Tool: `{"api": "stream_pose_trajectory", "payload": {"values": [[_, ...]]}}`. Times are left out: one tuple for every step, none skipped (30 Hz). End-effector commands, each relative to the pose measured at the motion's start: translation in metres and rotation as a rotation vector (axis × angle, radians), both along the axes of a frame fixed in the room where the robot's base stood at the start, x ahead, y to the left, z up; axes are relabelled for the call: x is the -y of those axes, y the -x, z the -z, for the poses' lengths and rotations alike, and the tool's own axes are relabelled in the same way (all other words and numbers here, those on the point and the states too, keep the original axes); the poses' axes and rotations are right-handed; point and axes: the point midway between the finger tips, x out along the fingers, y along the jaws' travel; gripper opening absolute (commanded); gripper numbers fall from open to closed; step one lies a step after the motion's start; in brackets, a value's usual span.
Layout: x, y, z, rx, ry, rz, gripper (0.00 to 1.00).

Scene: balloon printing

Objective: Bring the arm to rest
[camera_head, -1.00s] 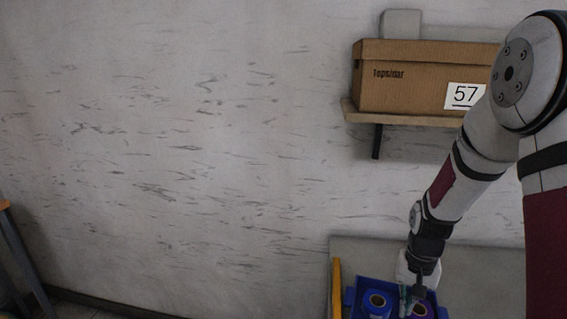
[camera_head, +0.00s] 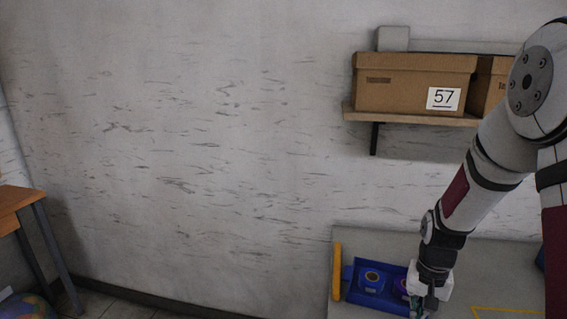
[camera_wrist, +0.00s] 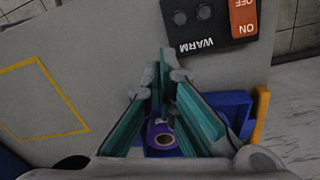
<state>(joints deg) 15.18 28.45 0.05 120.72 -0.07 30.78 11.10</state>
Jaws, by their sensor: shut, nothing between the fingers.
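My gripper (camera_head: 420,303) hangs low at the right in the head view, over the grey worktop (camera_head: 480,262). In the wrist view my gripper's (camera_wrist: 164,72) green-lined fingers come together at the tips, shut with nothing held. A blue tray (camera_head: 352,270) lies beside and below it; a corner also shows in the wrist view (camera_wrist: 236,103). The tray holds a blue roll (camera_head: 372,278) and a purple roll (camera_head: 400,286). The purple roll (camera_wrist: 160,138) shows between my fingers in the wrist view, partly hidden by them.
A black panel (camera_wrist: 205,22) with knobs and a red ON/OFF switch (camera_wrist: 244,17) is on the worktop. A yellow bar (camera_head: 337,272) stands left of the tray. Cardboard boxes (camera_head: 415,85) sit on a wall shelf (camera_head: 410,115). A wooden table (camera_head: 18,198) stands at far left.

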Motion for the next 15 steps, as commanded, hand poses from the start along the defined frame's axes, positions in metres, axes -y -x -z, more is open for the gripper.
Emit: {"api": "stream_pose_trajectory", "payload": {"values": [[-0.001, -0.001, -0.006, 0.010, 0.003, -0.006, 0.00], [-0.002, -0.001, -0.009, 0.012, 0.004, -0.008, 0.00], [-0.003, 0.000, -0.012, 0.015, 0.004, -0.012, 0.00], [-0.004, 0.000, -0.015, 0.017, 0.005, -0.015, 0.00], [-0.005, 0.001, -0.018, 0.020, 0.005, -0.018, 0.00], [-0.006, 0.001, -0.022, 0.024, 0.006, -0.023, 0.00], [-0.007, 0.002, -0.025, 0.027, 0.008, -0.027, 0.00], [-0.008, 0.002, -0.029, 0.031, 0.009, -0.030, 0.00], [-0.010, 0.003, -0.034, 0.036, 0.010, -0.036, 0.00], [-0.011, 0.004, -0.038, 0.040, 0.011, -0.041, 0.00], [-0.012, 0.005, -0.042, 0.044, 0.013, -0.045, 0.00], [-0.015, 0.006, -0.048, 0.050, 0.015, -0.052, 0.00], [-0.016, 0.008, -0.053, 0.055, 0.016, -0.057, 0.00], [-0.018, 0.009, -0.058, 0.060, 0.017, -0.062, 0.00], [-0.020, 0.011, -0.066, 0.069, 0.019, -0.070, 0.00]]}}
